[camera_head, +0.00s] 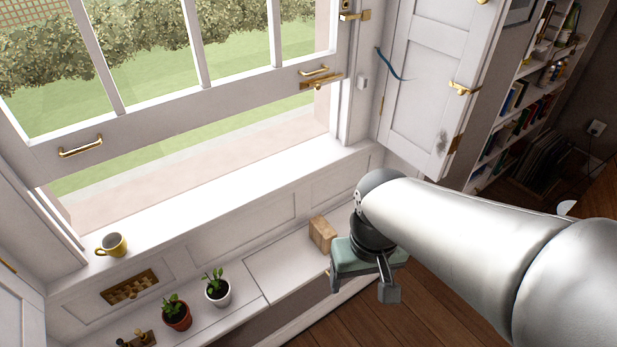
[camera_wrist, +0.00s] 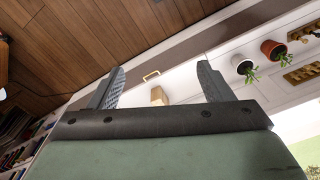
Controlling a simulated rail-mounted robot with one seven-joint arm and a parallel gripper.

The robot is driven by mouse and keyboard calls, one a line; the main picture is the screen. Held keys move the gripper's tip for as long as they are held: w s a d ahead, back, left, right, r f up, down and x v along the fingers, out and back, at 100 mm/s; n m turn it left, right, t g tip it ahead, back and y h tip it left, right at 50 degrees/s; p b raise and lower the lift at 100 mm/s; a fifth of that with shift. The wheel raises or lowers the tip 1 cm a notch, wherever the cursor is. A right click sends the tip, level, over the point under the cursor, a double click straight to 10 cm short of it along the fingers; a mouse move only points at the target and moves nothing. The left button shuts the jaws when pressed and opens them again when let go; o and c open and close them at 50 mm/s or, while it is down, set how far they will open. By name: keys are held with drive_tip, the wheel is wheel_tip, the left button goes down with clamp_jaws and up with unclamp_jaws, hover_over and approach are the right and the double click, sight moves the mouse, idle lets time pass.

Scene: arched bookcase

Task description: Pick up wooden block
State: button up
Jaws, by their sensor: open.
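The wooden block (camera_head: 322,234) is a small tan block on the white window seat, right of the potted plants in the head view. In the wrist view the wooden block (camera_wrist: 158,96) shows between my fingers, farther off. My gripper (camera_wrist: 160,85) is open and empty, its two dark fingers spread apart. In the head view my gripper (camera_head: 372,275) is close to the block, at its right, near the front edge of the seat. The fingertips are not clearly seen there.
Two potted plants, one in a white pot (camera_head: 217,291) and one in a terracotta pot (camera_head: 176,312), stand on the seat to the left. A yellow mug (camera_head: 111,244) sits on the windowsill. A white shutter (camera_head: 428,85) and bookshelves (camera_head: 523,95) are at the right.

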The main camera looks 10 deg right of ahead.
drive_tip(key=w+f+n+b, duration=0.1)
drive_tip(key=w+f+b, duration=0.2)
drive_tip(key=w+b, duration=0.35)
drive_tip(key=w+f+n+b, duration=0.1)
drive_tip(key=w+f+b, duration=0.3)
drive_tip(key=w, duration=0.6)
drive_tip(key=n+b, duration=0.2)
drive_tip(key=b, duration=0.9)
approach(323, 226)
wheel_tip(323, 226, down, 9)
drive_tip(key=b, duration=0.3)
drive_tip(key=shift+a+r, duration=0.1)
drive_tip(key=shift+f+b, duration=1)
drive_tip(key=shift+f, duration=2.05)
drive_tip(key=shift+r, duration=0.1)
drive_tip(key=c, duration=1.2)
